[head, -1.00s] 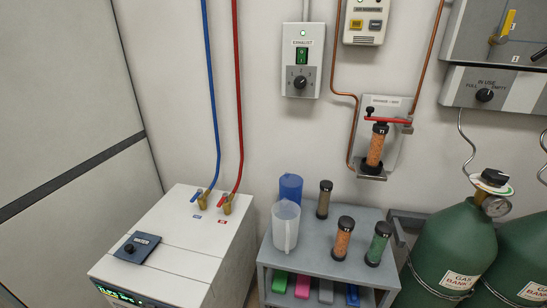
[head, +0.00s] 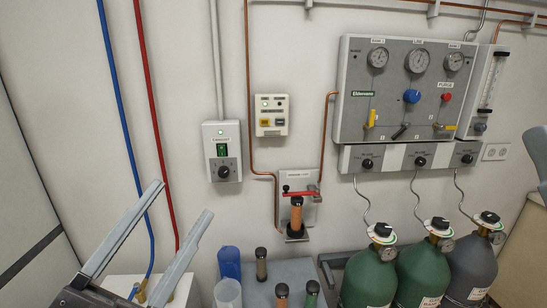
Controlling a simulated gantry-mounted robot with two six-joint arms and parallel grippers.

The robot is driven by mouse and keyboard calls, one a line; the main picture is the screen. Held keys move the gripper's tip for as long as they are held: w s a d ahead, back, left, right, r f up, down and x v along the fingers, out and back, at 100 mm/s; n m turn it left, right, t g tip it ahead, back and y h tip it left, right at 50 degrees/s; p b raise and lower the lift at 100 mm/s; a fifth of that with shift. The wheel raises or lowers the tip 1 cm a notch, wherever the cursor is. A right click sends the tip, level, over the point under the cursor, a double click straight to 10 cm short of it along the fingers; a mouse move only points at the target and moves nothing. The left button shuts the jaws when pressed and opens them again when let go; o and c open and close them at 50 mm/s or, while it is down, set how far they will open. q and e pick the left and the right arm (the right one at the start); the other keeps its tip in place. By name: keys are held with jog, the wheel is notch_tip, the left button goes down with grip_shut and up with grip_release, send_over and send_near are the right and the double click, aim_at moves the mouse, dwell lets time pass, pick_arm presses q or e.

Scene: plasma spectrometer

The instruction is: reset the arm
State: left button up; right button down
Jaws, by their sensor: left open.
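My left gripper (head: 183,200) reaches in from the lower left of the head view. Its two long grey fingers point up and to the right. They are spread apart with nothing between them. They overlap the view of the blue and red hoses and the wall. The gripper's dark body is partly cut off by the bottom edge. My right gripper is not in view.
A white machine (head: 122,287) stands below the left gripper, under a blue hose (head: 125,130) and a red hose (head: 158,125). A grey shelf (head: 292,270) holds cups and cartridges. Gas cylinders (head: 369,280) stand right, below a gauge panel (head: 350,105).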

pick_arm(q)
jog(key=s+r+n+t, duration=0.2)
jog(key=s+r, duration=0.2)
jog(key=r, duration=0.4)
jog(key=s+a+r+n+t+y, duration=0.2)
jog(key=s+a+n+t+y, duration=0.15)
jog(key=a+n+y, duration=0.6)
notch_tip(320, 180, up, 38)
jog(key=w+d+n+p, duration=0.1)
jog(key=d+n+p, duration=0.1)
jog(key=p, duration=3.6)
jog(key=shift+d+n+y, duration=0.25)
jog(key=shift+n+y, duration=0.2)
jog(key=shift+n, duration=0.3)
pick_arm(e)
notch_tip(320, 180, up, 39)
pick_arm(q)
jog(key=shift+w+r+t, duration=0.1)
jog(key=shift+t, duration=0.15)
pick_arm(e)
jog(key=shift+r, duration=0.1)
